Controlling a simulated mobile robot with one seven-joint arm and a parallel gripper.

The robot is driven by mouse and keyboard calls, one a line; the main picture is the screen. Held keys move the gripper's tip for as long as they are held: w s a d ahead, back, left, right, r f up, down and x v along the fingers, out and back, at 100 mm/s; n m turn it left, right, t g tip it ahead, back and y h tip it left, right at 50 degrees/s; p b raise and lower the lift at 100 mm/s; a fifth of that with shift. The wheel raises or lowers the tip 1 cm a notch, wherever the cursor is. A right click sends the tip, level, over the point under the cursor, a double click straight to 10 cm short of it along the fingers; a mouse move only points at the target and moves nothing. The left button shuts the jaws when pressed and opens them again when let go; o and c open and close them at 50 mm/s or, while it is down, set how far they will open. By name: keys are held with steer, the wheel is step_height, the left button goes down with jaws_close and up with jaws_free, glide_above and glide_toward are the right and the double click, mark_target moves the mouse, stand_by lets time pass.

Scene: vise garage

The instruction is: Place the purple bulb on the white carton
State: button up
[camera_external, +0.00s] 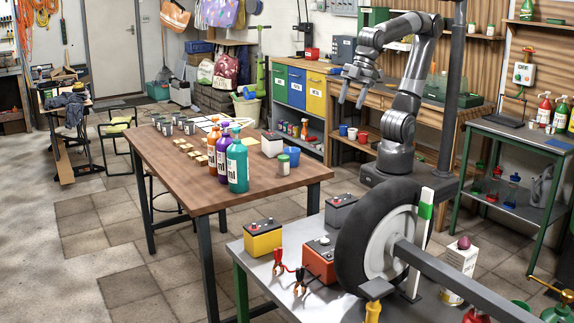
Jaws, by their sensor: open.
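A dark purple bulb (464,242) rests on top of a white carton (459,261) with print on its side, at the lower right behind the metal bar of the wheel stand. The carton looks upright, and its lower part is partly hidden. My gripper (352,98) is open and empty, with its fingers pointing down. It hangs in the air at the upper middle, well to the left of and apart from the bulb and carton.
A black-tyred wheel (381,241) on a stand is between the camera and my base. Batteries (263,237) stand on the grey bench. The wooden table (222,190) holds several bottles and cans. A green-framed shelf table (514,140) stands at the right.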

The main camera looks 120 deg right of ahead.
steer(key=s+d+f+m+t, duration=0.1)
steer(key=s+d+f+m, duration=0.2)
steer(key=s+d+f, duration=0.1)
steer(key=s+d, duration=0.1)
steer(key=s, duration=0.1)
steer(key=shift+s+d, duration=0.35)
steer(key=shift+d, duration=0.05)
